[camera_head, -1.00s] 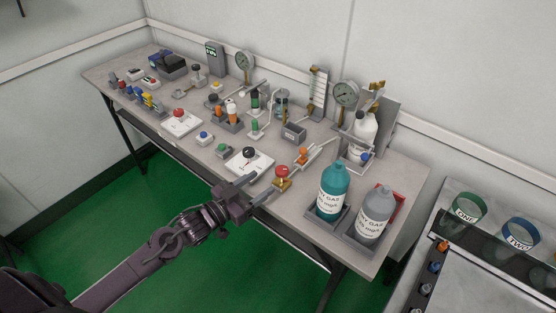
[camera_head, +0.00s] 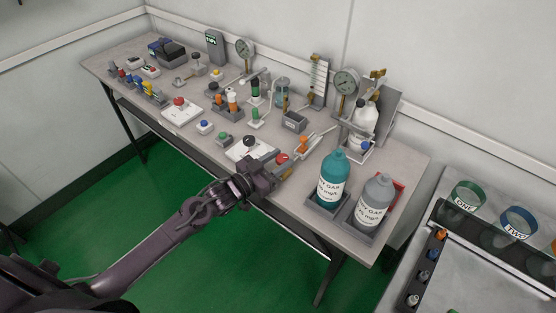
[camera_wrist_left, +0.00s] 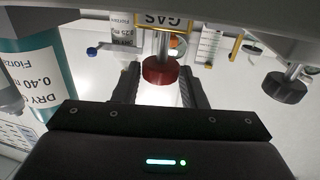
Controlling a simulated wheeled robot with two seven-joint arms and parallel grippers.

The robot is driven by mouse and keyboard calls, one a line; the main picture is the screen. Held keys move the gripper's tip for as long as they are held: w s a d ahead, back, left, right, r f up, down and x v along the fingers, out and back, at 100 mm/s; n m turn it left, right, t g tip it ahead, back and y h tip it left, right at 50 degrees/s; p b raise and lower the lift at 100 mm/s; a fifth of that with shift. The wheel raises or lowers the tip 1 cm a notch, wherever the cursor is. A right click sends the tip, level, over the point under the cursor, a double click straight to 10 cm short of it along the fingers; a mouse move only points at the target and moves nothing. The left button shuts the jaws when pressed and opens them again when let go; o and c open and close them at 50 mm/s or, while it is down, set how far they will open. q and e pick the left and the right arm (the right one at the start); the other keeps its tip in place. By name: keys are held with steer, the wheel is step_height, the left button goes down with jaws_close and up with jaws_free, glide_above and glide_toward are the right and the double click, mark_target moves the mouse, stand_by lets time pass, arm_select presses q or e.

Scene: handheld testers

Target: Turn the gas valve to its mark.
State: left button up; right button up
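The gas valve has a round red knob (camera_head: 283,158) near the front edge of the bench, mostly masked below by my gripper in the head view. In the left wrist view the red knob (camera_wrist_left: 160,72) hangs on a metal stem from a yellow-framed plate reading "GAS", seen upside down. My left gripper (camera_head: 278,167) is at the valve. Its two fingers are spread, one on each side of the knob in the wrist view, with visible gaps. Whether the knob is fully between them in depth I cannot tell. No valve mark can be made out. My right gripper is not in view.
A teal bottle (camera_head: 333,178) and a grey bottle (camera_head: 374,202) stand in holders to the right. A white plate with a black knob (camera_head: 249,142) is just left of the valve. An orange-handled device (camera_head: 304,145) is behind it. Gauges line the back.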

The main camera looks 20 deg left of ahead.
arm_select(q)
steer(key=c, duration=0.5)
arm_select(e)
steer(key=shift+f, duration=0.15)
